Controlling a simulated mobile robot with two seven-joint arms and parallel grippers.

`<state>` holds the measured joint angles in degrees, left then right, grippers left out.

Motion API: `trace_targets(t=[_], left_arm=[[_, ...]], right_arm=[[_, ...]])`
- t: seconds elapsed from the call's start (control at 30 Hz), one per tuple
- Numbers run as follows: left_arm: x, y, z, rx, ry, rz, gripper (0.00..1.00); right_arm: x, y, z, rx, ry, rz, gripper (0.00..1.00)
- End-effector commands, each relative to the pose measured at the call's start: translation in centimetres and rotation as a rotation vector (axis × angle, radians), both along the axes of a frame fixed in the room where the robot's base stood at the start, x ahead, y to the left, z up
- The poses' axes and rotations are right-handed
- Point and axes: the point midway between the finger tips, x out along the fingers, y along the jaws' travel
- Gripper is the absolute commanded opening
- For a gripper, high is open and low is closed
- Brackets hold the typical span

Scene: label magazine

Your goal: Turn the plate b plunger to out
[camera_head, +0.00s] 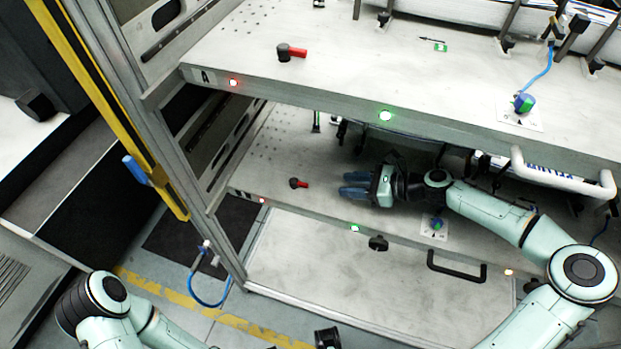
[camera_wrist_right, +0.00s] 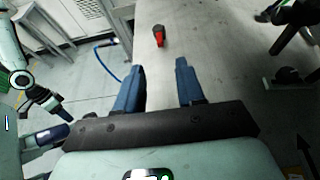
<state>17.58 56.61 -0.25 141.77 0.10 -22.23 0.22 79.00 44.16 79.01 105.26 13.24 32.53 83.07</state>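A small plunger with a red handle and black head (camera_head: 298,183) sits on the lower plate (camera_head: 275,150), near its left front; it also shows beyond my fingers in the right wrist view (camera_wrist_right: 158,36). I take this lower plate for plate b; its label is too small to read. My right gripper (camera_head: 343,184) is over the lower plate, right of the plunger, its blue fingers pointing left at it. They are apart, with nothing between them (camera_wrist_right: 159,70), and do not touch the plunger. My left arm shows at the lower left; dark blue-tipped parts in the wrist view may be its gripper.
The upper plate (camera_head: 340,60), marked A, overhangs the lower one and carries a similar red-handled plunger (camera_head: 291,52). A green-blue knob (camera_head: 523,102) with a blue hose stands at its right. A white tubular handle (camera_head: 562,178) and black handle (camera_head: 456,267) project at the front.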

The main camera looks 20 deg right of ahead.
Motion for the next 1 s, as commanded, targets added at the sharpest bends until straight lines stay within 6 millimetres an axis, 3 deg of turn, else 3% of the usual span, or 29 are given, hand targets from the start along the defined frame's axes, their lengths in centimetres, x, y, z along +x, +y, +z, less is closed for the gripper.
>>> trace_targets(t=[0.3,0.5,0.7,1.0], left_arm=[[0.3,0.0,-0.9,0.002,-0.013,0.003,0.43],[0.4,0.0,-1.1,0.003,-0.019,0.004,0.43],[0.5,0.0,-1.2,0.003,-0.022,0.005,0.43],[0.5,0.0,-1.2,0.003,-0.022,0.005,0.43]], right_arm=[[3.5,5.4,-2.7,0.002,-0.002,0.006,0.38],[5.2,7.8,-3.9,0.001,0.000,0.003,0.38],[5.9,8.8,-4.4,0.000,0.000,0.001,0.38],[6.0,8.9,-4.5,-0.001,-0.001,0.000,0.35]])
